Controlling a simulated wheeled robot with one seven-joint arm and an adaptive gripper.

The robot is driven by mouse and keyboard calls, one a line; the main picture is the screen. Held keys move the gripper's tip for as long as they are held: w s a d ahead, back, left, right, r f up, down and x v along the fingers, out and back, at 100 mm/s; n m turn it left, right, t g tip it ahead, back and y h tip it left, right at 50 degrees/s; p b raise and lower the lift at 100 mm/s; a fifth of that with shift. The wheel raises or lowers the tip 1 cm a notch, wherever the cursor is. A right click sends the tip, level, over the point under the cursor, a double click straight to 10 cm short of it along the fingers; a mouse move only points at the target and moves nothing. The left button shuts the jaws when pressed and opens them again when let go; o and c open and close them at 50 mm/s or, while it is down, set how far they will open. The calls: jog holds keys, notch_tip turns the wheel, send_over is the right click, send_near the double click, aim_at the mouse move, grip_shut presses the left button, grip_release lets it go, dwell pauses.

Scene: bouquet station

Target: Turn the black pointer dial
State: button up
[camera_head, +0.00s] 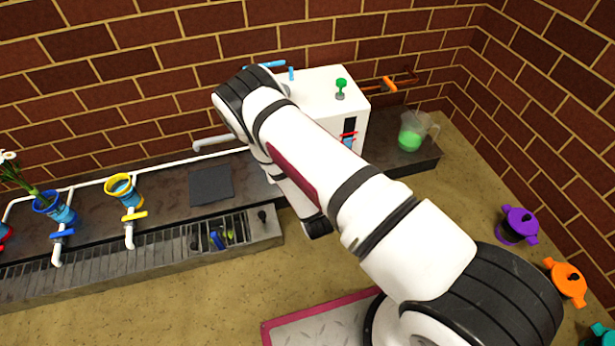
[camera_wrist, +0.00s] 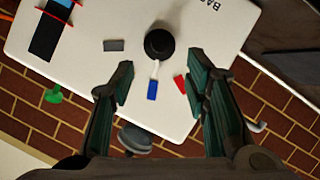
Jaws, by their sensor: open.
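The black dial (camera_wrist: 159,43) is a round knob on a white panel (camera_wrist: 222,24) in the wrist view. A short white pointer at its edge aims at a blue mark (camera_wrist: 152,89). A red mark (camera_wrist: 180,84) and a grey mark (camera_wrist: 113,45) also lie around the dial. My gripper (camera_wrist: 159,72) is open and empty, with its fingers on either side of the pointer and blue mark, apart from the dial. In the head view the white box (camera_head: 326,82) stands against the wall; my arm hides the dial there.
A green knob (camera_head: 341,84) tops the box, and a jug of green liquid (camera_head: 413,132) stands to its right. Yellow (camera_head: 121,189) and blue (camera_head: 53,205) cups stand along the counter at left. Purple (camera_head: 518,225) and orange (camera_head: 567,281) lidded pots stand at right.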

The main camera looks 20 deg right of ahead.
jog(key=shift+v, duration=1.4)
